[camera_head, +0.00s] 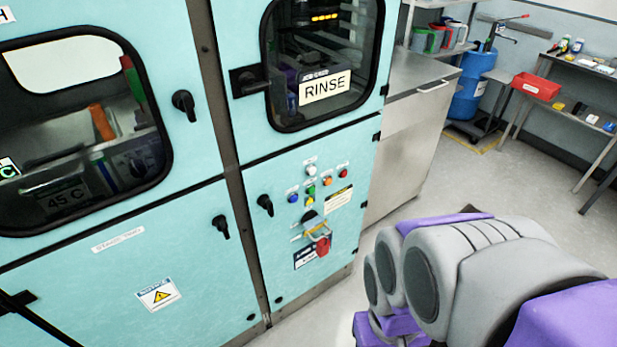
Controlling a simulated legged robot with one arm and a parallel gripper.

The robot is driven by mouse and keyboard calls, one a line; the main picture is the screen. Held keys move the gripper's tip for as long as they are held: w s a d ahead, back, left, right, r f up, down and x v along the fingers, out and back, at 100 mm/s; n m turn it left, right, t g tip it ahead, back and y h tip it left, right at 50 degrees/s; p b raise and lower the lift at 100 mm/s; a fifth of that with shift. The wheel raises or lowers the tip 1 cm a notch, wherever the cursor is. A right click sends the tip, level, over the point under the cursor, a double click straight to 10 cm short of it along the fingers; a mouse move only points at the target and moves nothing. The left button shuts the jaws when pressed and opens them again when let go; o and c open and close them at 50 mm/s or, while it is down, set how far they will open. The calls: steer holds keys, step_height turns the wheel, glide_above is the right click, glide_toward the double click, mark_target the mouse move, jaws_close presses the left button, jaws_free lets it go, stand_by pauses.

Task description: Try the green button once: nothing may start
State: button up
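The small green button (311,190) sits in a cluster of buttons on the lower door of the teal cabinet (280,235), under the RINSE window. Around it are a white button (310,171), a red button (343,173), an orange button (327,181) and a blue button (292,198). Below the cluster, a red padlock-like piece (322,246) hangs at a switch with a metal loop (316,229). My grey and purple arm is at the lower right, apart from the panel. My gripper is not in view, and nothing visible touches the button.
Black door latches (265,205) stick out left of the buttons. A steel counter (410,130) stands right of the cabinet. Farther back are a blue drum (468,97) and a bench with a red bin (536,86). The floor right of the cabinet is partly clear.

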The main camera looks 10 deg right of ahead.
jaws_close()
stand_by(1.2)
